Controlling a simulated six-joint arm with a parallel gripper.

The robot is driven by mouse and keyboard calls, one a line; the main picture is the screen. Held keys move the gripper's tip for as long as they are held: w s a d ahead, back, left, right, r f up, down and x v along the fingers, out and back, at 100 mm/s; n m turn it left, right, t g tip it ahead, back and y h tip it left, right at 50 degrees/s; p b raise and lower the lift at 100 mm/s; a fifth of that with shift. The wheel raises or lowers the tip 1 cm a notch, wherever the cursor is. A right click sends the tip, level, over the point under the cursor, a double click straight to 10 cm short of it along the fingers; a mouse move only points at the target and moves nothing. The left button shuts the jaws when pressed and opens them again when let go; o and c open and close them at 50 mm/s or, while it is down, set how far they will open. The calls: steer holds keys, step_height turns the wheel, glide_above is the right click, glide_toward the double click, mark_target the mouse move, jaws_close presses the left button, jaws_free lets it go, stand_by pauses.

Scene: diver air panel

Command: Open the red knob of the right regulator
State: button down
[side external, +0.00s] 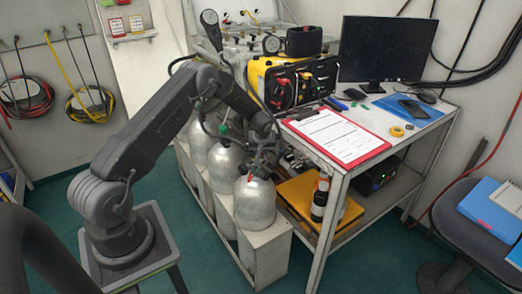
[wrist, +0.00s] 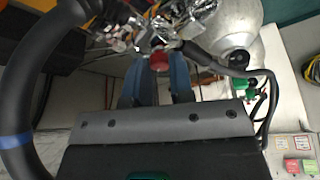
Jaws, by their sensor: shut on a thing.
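The red knob (wrist: 159,59) shows in the wrist view between the tips of my gripper's two blue fingers (wrist: 158,68), which are closed on it. It belongs to a shiny metal regulator (wrist: 150,32) just beyond the fingertips. In the side external view my gripper (side external: 262,158) is low over the top of the front grey cylinder (side external: 254,203), and a small red spot shows there. The arm and gripper partly hide the regulator, and the knob's turn cannot be read.
Other grey cylinders (side external: 224,163) stand behind in a light rack. A black hose (wrist: 222,68) passes right of the fingers. The yellow air panel (side external: 258,76) and a red clipboard (side external: 338,137) are on the bench beside the cylinders. A green fitting (wrist: 238,84) hangs at right.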

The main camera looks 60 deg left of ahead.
steer(key=n+g, duration=0.1)
steer(key=n, duration=0.3)
steer(key=shift+w+d+n+g+y, duration=0.1)
steer(key=shift+w+n+g+y, duration=0.05)
steer(key=shift+n+g+y, duration=0.2)
steer(key=n+g, duration=0.2)
steer(key=n, duration=0.2)
steer(key=shift+w+n, duration=0.15)
steer(key=shift+n, duration=0.2)
steer(key=c, duration=1)
jaws_free()
steer(key=v, duration=1.3)
steer(key=shift+w+r, duration=0.1)
steer(key=shift+r, duration=0.4)
